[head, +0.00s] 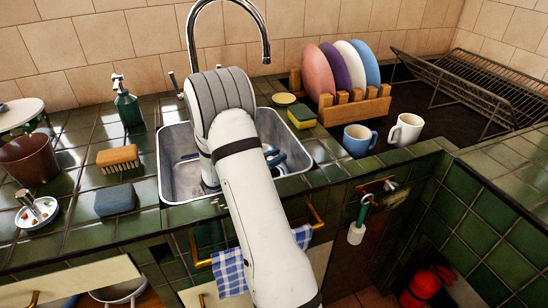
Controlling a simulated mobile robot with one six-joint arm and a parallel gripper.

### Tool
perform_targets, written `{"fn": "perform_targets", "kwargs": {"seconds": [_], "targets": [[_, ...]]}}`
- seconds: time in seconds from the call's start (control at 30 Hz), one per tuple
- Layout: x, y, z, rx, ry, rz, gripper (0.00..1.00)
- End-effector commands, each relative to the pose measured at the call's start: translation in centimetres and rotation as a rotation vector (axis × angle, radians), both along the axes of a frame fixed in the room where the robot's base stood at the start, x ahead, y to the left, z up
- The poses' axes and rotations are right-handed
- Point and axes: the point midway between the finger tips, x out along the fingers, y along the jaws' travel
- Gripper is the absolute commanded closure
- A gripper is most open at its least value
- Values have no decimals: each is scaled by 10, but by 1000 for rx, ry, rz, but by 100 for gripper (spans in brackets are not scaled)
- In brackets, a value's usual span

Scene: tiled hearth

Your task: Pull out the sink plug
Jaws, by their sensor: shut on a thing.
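The metal sink (174,178) is set in the green tiled counter. My white arm reaches over its front edge and bends down into the basin. A white wrist part shows inside the basin, left of the forearm. My gripper's fingers are hidden behind the arm. The sink plug does not show, so its contact with the gripper cannot be seen. Blue-and-white dishware (276,160) sits in the right part of the basin, partly hidden by my arm.
A chrome tap (266,48) arches behind the sink. Left stand a soap bottle (127,104), brush (118,158), blue sponge (115,200) and brown pot (28,160). Right stand a plate rack (355,107), two mugs (405,130) and a yellow-green sponge (301,117). A checked towel (230,271) hangs in front.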

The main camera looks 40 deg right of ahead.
Motion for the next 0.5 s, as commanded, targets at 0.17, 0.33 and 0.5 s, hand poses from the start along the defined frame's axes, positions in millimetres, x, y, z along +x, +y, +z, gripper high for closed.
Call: {"fn": "perform_targets", "kwargs": {"seconds": [0.17,0.33,0.5], "targets": [[2,1,1,-1,-3,5,100],[2,1,2,-1,-3,5,100],[1,1,5,-1,-2,4,100]]}}
